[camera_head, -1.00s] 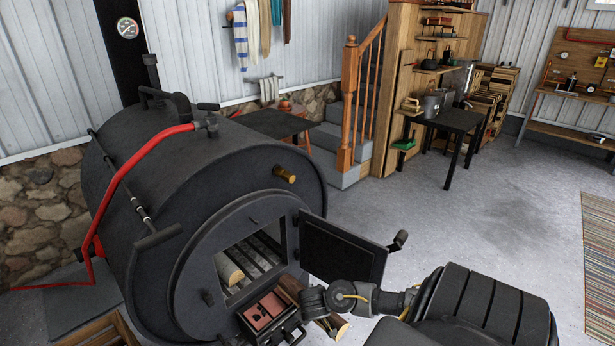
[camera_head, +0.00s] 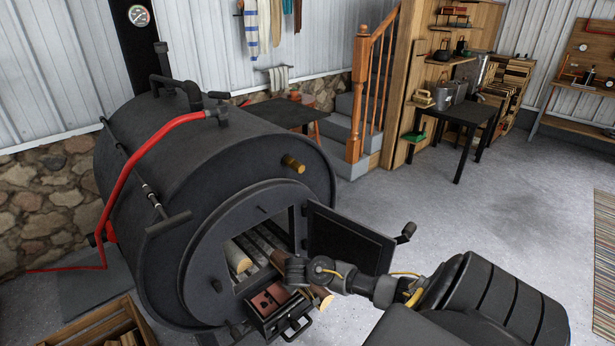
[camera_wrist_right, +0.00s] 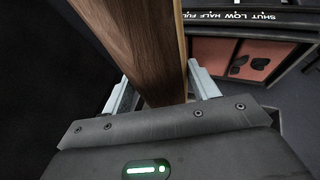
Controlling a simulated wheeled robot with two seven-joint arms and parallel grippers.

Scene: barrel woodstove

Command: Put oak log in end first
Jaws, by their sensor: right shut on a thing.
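The barrel woodstove (camera_head: 180,140) is black, with its front door (camera_head: 345,243) swung open to the right. A pale log (camera_head: 238,258) lies inside the opening on the left, by the dark grate bars (camera_head: 262,250). My right gripper (camera_head: 293,270) is at the lower right of the opening, in front of the doorway. In the right wrist view it (camera_wrist_right: 162,88) is shut on the brown oak log (camera_wrist_right: 145,45), which runs away between both fingers. My left gripper is not in view.
A wooden crate of firewood (camera_head: 100,325) stands at lower left.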

